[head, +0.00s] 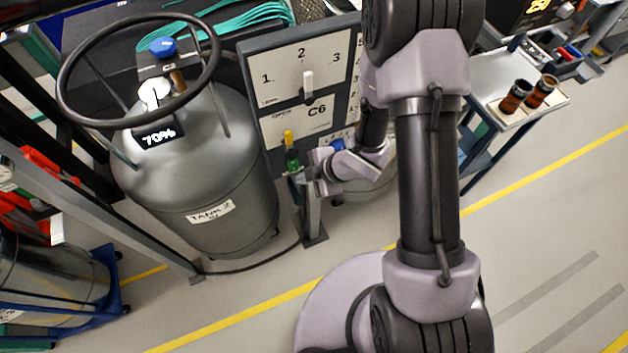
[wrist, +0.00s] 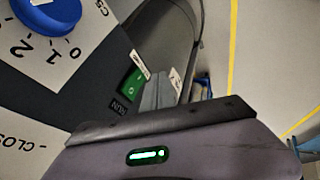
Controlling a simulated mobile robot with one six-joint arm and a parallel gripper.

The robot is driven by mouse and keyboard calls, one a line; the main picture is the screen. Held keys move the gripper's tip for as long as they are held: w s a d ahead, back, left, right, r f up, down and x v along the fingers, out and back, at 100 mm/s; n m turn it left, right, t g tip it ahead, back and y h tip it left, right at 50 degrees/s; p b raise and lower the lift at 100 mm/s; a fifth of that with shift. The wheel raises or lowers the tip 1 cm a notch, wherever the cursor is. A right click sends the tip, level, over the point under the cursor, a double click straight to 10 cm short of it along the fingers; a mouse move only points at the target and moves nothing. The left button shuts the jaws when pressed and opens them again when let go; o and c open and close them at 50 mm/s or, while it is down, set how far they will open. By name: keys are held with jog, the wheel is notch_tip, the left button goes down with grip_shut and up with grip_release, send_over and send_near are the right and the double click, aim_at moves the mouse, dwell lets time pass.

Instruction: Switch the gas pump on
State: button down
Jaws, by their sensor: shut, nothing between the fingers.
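A green switch (wrist: 131,88) with a white round mark shows in the wrist view, on a dark panel beside a RUN label (wrist: 121,108). A small green part with a yellow top (head: 291,156) stands left of my gripper in the head view; I cannot tell whether it is the same switch. My gripper (head: 308,178) is shut and empty, low at the right edge of the panel region. Its grey fingers (wrist: 158,95) show close to the green switch in the wrist view; I cannot tell whether they touch. No pump body is clearly identifiable.
A grey panel (head: 257,67) marked 1, 2, 3 and C6 carries a white lever. A blue knob (wrist: 50,10) is near the switch. TANK 2 (head: 200,170) reads 70% at left.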

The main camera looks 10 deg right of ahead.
aim_at(293, 165)
jog(key=shift+w+a, duration=0.2)
jog(key=shift+w, duration=0.4)
jog(key=shift+w+a, duration=0.15)
jog(key=shift+w, duration=0.45)
